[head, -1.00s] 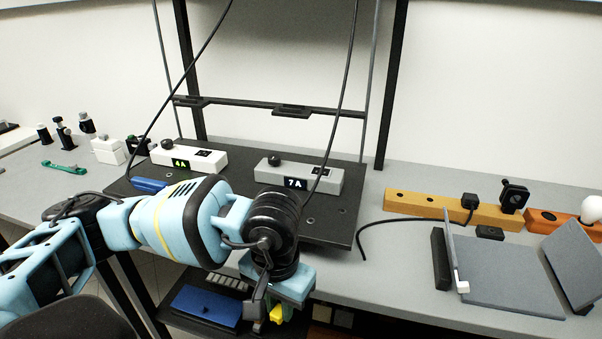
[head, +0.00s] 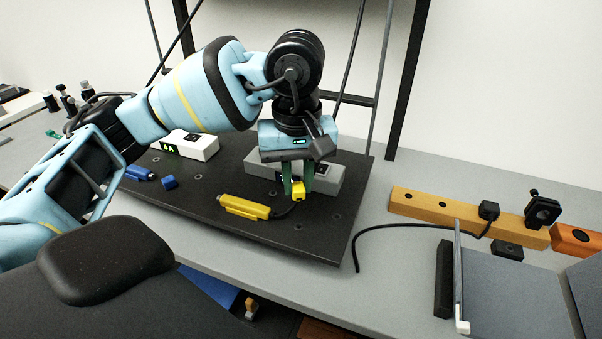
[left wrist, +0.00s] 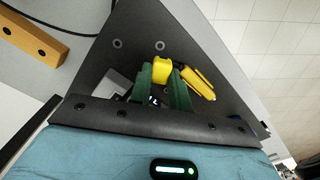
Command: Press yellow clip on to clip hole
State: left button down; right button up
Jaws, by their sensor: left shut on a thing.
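My left gripper (head: 298,187) has green fingers and is shut on the small yellow clip (head: 298,193), just above the black board (head: 210,208). The wrist view shows the yellow clip (left wrist: 162,68) at the fingertips. A yellow oblong body (head: 243,207) lies on the board to the left, with a dark cable running toward the clip. A grey box (head: 328,172) stands right behind the gripper and is partly covered by it. I cannot make out the clip hole; the gripper may hide it. My right gripper is not in view.
A white box marked 4A (head: 190,145) stands at the board's back left. A blue piece (head: 138,173) and a small blue block (head: 169,182) lie on the board's left. An orange bar (head: 468,217) and grey panels (head: 510,290) are on the bench at right.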

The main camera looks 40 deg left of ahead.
pick_arm(q)
jog(key=shift+f, duration=0.1)
